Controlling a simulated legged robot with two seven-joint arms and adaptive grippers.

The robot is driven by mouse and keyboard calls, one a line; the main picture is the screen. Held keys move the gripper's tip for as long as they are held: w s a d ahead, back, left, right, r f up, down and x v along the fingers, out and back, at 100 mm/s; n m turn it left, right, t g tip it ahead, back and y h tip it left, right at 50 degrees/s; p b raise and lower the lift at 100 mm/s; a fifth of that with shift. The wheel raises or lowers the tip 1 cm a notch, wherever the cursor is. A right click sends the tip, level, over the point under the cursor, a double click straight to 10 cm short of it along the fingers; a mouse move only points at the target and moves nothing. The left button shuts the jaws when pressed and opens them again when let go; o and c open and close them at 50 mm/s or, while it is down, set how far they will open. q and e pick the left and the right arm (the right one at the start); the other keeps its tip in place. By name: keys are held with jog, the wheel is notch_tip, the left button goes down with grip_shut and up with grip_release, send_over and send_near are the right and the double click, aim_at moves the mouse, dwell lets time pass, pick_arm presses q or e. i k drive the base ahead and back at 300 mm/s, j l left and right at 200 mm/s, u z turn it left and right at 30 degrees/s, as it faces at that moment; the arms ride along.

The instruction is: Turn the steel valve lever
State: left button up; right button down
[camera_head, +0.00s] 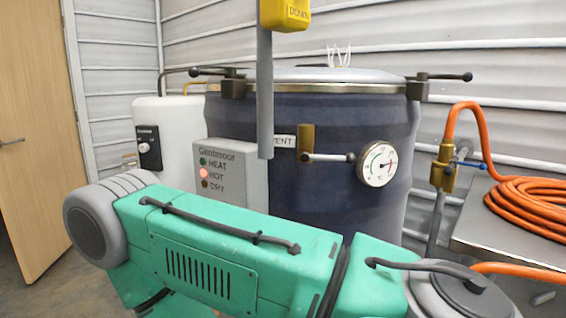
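A steel lever (330,157) with a ball end sits on a brass valve (306,142) at the front of a large dark blue drum (335,215). The lever lies about level and points right. A "VENT" label is just left of the valve, partly hidden by a hanging grey bar. A round dial gauge (377,164) is just right of the lever's ball end. Neither of my grippers shows in the head view, so nothing is seen touching the lever.
A yellow "DOWN" box (285,14) and a grey bar (265,95) hang before the drum. A control box (236,168) has its "HOT" lamp lit red. At right are a blue-handled brass valve (443,172) and a coiled orange hose (535,205) on a metal table (480,236).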

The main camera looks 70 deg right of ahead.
aim_at(350, 158)
jog(key=z, duration=2.4)
